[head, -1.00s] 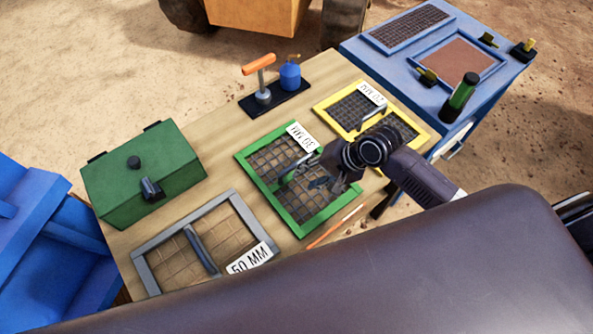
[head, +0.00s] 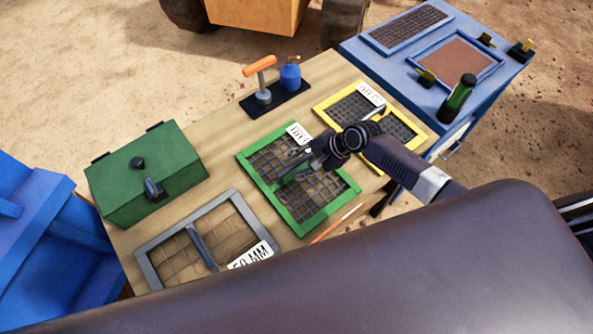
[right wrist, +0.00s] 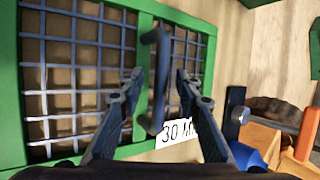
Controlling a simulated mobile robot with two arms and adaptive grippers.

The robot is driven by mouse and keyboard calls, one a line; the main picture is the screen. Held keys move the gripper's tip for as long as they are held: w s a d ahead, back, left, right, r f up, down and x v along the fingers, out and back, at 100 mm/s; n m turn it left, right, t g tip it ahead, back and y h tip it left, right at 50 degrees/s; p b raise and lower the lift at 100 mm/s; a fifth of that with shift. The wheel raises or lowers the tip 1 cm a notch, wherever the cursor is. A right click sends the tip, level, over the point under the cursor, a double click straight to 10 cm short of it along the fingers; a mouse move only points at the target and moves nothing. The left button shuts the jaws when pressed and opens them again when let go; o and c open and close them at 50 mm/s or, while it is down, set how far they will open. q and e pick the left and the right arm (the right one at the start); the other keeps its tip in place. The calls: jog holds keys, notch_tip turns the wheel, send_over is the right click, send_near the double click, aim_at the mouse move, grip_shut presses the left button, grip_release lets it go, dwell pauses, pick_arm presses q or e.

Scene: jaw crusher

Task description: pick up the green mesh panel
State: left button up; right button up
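The green mesh panel (head: 316,196) lies on the wooden table, with a dark mesh, a bar handle across its middle and a white label. My right gripper (head: 284,168) is low over the panel's middle and hides part of the handle and label. In the right wrist view the gripper (right wrist: 158,78) is open, with the dark handle (right wrist: 155,92) showing between its two fingers. I see no finger pressed on the handle. The label there reads 30, partly hidden by a finger. My left gripper is not in view.
A yellow-framed panel (head: 420,133) lies behind and right, a grey-framed panel (head: 150,270) at front left. A green box (head: 146,178) stands at left on the table (head: 222,158). A black tray with an orange-handled tool (head: 260,66) and blue bottle (head: 290,76) is at the back.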

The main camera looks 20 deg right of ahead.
jog(key=shift+w+a+f, duration=0.1)
jog(key=shift+f, duration=0.05)
grip_shut()
dwell(0.4)
jog(key=shift+w, duration=0.15)
